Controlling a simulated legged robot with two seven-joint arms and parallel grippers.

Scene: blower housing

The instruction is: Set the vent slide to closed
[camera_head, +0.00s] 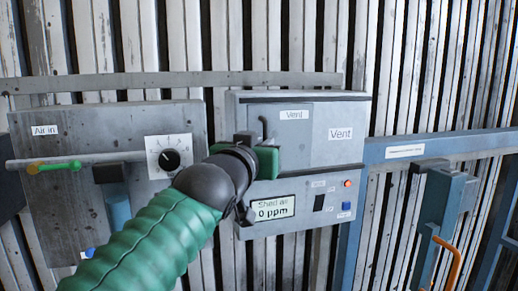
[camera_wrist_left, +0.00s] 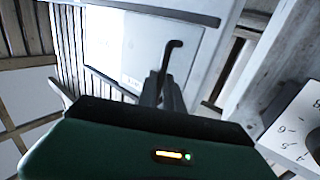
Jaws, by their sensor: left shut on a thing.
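The vent slide (camera_head: 292,140) is a grey panel with a small "Vent" label on the front of the grey vent box (camera_head: 345,104). Its dark hooked handle (camera_head: 263,127) stands at the panel's left side. In the left wrist view the handle (camera_wrist_left: 168,62) rises from between the fingers, its bent tip clear above them. My left gripper (camera_head: 257,141), on a green arm, is shut on the handle; its fingers also show in the left wrist view (camera_wrist_left: 162,93). The gripper hides the handle's lower part and the panel's lower left. My right gripper is not in view.
Left is the "Air in" panel (camera_head: 70,118) with a dial (camera_head: 170,158) and a rod with a green and yellow end (camera_head: 58,166). Below the vent is a "0 ppm" display (camera_head: 272,210) with buttons. Right are a blue rail (camera_head: 450,146) and an orange handle (camera_head: 449,262).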

